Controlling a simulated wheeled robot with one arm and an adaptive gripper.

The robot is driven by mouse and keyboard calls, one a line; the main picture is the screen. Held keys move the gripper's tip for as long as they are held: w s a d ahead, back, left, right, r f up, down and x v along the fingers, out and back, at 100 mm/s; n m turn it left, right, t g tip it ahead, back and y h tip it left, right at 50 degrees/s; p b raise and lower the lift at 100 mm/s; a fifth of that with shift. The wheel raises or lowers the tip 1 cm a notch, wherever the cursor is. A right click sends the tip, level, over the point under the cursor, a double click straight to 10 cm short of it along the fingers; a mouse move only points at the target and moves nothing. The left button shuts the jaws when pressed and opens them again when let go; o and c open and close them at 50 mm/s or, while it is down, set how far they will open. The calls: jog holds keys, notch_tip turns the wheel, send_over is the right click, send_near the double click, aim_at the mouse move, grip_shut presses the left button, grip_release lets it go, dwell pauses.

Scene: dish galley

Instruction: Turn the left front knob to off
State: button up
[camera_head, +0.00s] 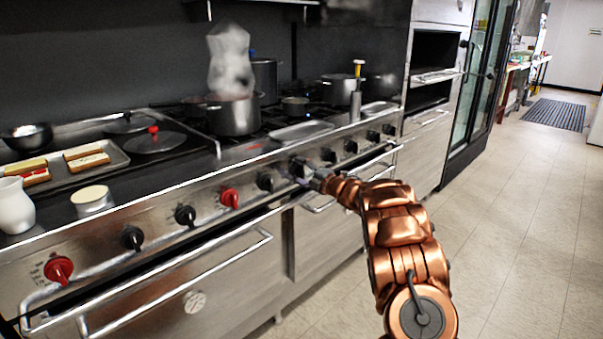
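A long steel range (205,243) carries a row of knobs along its front panel. A red knob (58,269) is at the far left end, with black knobs (132,238) and (185,215) to its right. A second red knob (229,198) and another black knob (265,181) follow. My gripper (308,178) is at the panel, close to a black knob (297,167). I cannot tell whether it touches that knob, and its fingers are too small to read. Further black knobs (328,155) continue to the right. Which one is the left front knob is not marked.
A steel pot (234,114) steams on the range. A tray (118,157) of food, a white jug (14,205) and a small container (91,199) stand at the left. A handrail (150,262) and oven handle (180,284) project below the knobs. The floor (510,220) at right is clear.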

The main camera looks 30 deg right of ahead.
jog(key=shift+o, duration=0.3)
jog(key=shift+s, duration=0.15)
jog(key=v, duration=1.1)
jog(key=shift+s, duration=0.4)
jog(key=shift+w+d, duration=0.15)
